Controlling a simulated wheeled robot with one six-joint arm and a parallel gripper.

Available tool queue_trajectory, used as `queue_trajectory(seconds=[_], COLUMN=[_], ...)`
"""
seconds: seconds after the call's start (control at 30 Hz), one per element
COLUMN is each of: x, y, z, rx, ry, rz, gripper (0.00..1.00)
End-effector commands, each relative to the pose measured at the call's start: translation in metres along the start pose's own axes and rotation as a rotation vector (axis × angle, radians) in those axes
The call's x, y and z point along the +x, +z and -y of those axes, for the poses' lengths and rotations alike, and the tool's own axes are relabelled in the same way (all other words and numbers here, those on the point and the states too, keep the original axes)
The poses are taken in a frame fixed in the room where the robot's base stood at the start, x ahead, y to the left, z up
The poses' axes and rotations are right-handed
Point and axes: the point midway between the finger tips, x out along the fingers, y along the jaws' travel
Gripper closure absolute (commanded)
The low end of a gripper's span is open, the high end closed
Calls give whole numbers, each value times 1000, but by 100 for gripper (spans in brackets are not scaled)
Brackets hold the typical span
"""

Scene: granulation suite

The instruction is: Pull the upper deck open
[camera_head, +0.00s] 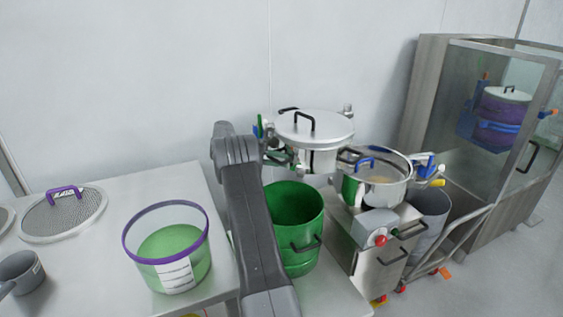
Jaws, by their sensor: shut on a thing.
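The upper deck (318,158) is a round steel drum under a flat lid with a black handle (305,120). It sits to the left of and behind the open lower deck (383,190), a steel bowl with pale material inside. The two are offset sideways, and the upper deck leaves most of the bowl uncovered. Clamps and small coloured fittings show around both rims. My dark grey arm rises through the middle of the view, its upper end just left of the upper deck. My gripper cannot be made out; the arm hides the area behind it.
A green bucket (293,228) stands below the upper deck. A table (95,270) at left bears a purple-rimmed tub (168,246), a mesh sieve (64,213) and a grey scoop (22,275). A trolley (448,245) and a glazed cabinet (425,85) stand at right.

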Motion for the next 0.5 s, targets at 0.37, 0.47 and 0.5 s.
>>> queue_trajectory(seconds=[0.37, 0.47, 0.5], x=[0, 0, 0], y=[0, 0, 0], z=[-9, -9, -8], rx=[-13, -13, -13], ry=[6, 5, 5], rz=[-6, -5, -5], gripper=[100, 70, 66])
